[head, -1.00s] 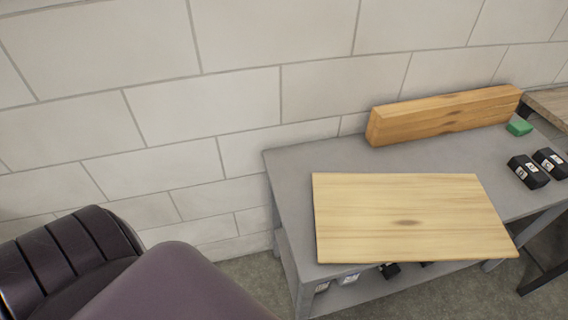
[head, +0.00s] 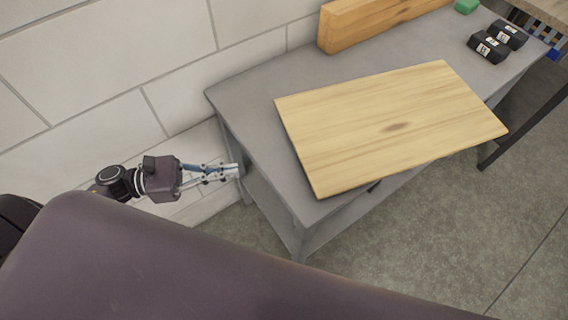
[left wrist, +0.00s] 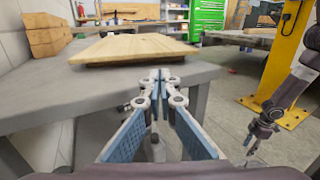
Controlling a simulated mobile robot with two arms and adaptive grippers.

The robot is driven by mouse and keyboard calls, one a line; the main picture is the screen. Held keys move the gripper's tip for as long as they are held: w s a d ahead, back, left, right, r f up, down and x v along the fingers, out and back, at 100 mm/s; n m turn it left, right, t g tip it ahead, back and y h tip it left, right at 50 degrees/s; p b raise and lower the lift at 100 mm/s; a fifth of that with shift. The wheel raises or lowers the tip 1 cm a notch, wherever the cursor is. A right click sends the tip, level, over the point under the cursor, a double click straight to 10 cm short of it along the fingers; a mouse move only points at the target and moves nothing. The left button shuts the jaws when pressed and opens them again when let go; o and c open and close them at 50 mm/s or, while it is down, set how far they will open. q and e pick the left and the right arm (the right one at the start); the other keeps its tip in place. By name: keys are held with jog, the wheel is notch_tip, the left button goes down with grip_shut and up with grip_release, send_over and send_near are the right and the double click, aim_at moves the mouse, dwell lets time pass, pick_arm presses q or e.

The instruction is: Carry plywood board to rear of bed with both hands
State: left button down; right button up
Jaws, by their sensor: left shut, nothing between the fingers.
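The plywood board (head: 390,125) is a light, flat wooden sheet lying on the grey workbench (head: 245,100), partly over its front edge. It also shows in the left wrist view (left wrist: 130,47), ahead of the fingers. My left gripper (head: 238,172) is shut and empty, just off the bench's left end, left of the board and apart from it. In the left wrist view its fingertips (left wrist: 160,75) meet in front of the board's near edge. A jointed arm part, seemingly my right gripper (left wrist: 283,85), shows at the right edge there; its fingers are unclear.
A thick timber block (head: 370,22) lies at the back of the bench along the block wall. Black boxes (head: 488,47) and a green item (head: 467,6) sit at the far right. A yellow post (left wrist: 285,60) stands at right. Open floor lies in front of the bench.

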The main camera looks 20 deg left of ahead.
pick_arm(q)
jog(key=p, duration=0.4)
send_near(303, 165)
jog(key=shift+m, duration=0.3)
jog(key=x, duration=0.5)
jog(key=shift+w+d+r, duration=0.15)
jog(key=shift+w, duration=0.15)
jog(key=shift+w+d+p, duration=0.25)
jog(key=shift+d+p, duration=0.1)
jog(key=shift+d, duration=0.2)
jog(key=shift+d+f, duration=0.1)
jog(key=shift+f, duration=0.1)
pick_arm(e)
jog(key=r, duration=0.4)
jog(key=shift+w+a+r, duration=0.3)
jog(key=shift+w+a, duration=0.1)
pick_arm(q)
jog(key=shift+b+x, duration=0.75)
jog(key=shift+x, duration=0.15)
jog(key=shift+w+d, duration=0.15)
jog(key=shift+d, duration=0.2)
pick_arm(e)
jog(key=shift+f, duration=0.7)
pick_arm(q)
jog(key=shift+a, duration=0.1)
pick_arm(e)
jog(key=shift+a, duration=0.2)
